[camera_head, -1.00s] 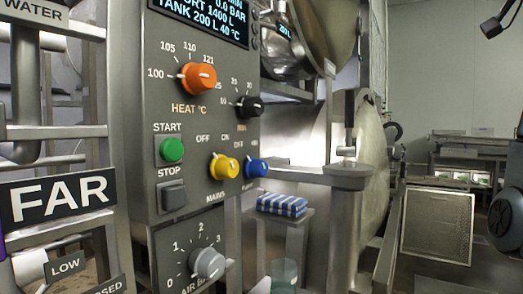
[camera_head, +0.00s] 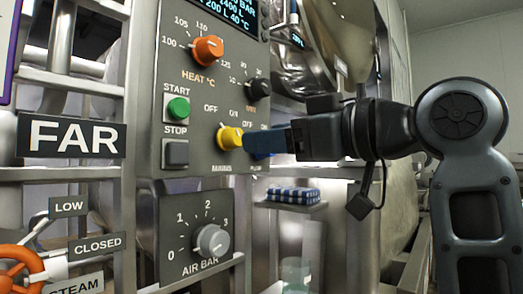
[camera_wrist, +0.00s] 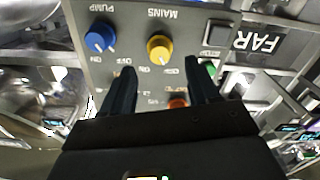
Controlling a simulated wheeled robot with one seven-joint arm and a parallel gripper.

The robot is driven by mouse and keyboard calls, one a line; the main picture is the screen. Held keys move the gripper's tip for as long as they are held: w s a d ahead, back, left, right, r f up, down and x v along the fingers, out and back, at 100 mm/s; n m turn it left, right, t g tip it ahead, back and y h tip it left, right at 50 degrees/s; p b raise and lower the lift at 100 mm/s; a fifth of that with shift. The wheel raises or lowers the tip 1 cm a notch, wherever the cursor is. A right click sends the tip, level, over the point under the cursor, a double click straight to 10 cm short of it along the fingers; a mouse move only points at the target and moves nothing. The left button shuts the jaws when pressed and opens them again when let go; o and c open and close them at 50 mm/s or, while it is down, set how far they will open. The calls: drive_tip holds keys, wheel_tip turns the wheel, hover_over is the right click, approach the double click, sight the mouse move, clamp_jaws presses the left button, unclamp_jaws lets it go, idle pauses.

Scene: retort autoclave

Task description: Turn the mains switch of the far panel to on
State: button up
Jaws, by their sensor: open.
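The yellow mains knob (camera_head: 230,138) sits on the grey control panel beside the FAR sign. Its white pointer tilts up and left, towards OFF. It also shows upside down in the wrist view (camera_wrist: 159,46). My gripper (camera_head: 246,139) reaches in from the right, its fingertips close to the knob's right side. In the wrist view my gripper (camera_wrist: 160,78) is open and empty, with the knob beyond the gap between the two dark fingers. I cannot tell whether a finger touches the knob.
The blue pump knob (camera_wrist: 100,37) is close beside the mains knob and mostly hidden by my fingers in the head view. The orange heat knob (camera_head: 208,51), green start button (camera_head: 178,109), stop button (camera_head: 176,152) and air knob (camera_head: 212,240) surround it. A striped cloth (camera_head: 294,195) lies below.

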sight(239, 139)
drive_tip(key=x, duration=0.7)
drive_tip(key=shift+w+a, duration=0.2)
drive_tip(key=c, duration=1)
drive_tip(key=shift+p, duration=0.3)
